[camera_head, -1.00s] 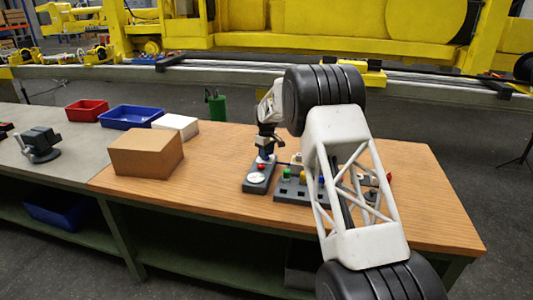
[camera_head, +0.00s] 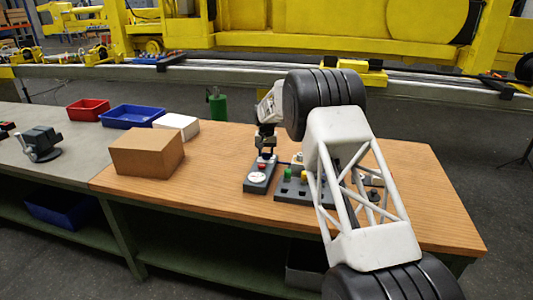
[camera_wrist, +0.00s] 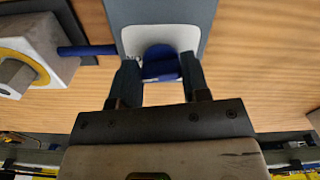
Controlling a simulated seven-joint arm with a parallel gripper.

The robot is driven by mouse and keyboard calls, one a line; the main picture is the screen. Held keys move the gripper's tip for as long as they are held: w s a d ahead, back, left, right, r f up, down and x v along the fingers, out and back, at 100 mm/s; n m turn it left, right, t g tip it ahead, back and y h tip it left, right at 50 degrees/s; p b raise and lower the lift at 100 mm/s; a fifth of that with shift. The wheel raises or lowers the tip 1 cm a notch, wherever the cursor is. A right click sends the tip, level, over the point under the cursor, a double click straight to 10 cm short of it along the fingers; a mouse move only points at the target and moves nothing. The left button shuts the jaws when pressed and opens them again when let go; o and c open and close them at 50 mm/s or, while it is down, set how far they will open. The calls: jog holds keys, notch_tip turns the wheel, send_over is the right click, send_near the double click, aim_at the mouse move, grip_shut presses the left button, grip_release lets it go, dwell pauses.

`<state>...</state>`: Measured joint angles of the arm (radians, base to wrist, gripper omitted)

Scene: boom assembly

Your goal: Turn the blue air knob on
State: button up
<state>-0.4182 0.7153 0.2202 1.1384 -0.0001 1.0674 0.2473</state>
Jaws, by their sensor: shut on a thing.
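The blue air knob (camera_wrist: 160,63) shows in the wrist view on a white plate with a grey panel behind it. My gripper (camera_wrist: 160,72) has one dark finger on each side of the knob and is shut on it. In the head view my gripper (camera_head: 266,153) points down at the far end of a small grey panel (camera_head: 254,188). This panel also carries a red button (camera_head: 262,166) and a white round dial (camera_head: 257,177). The knob is hidden behind my gripper in the head view, and its exact angle is hard to tell.
A grey block with green (camera_head: 288,174) and yellow (camera_head: 304,176) knobs stands just right of the panel, partly behind my arm. A blue bar (camera_wrist: 88,50) on a pale fixture lies close left in the wrist view. A cardboard box (camera_head: 146,154) stands left; wood between is clear.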

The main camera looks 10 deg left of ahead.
aim_at(266, 153)
jog(key=shift+m, duration=1)
jog(key=o, duration=0.9)
jog(key=shift+r, duration=3.9)
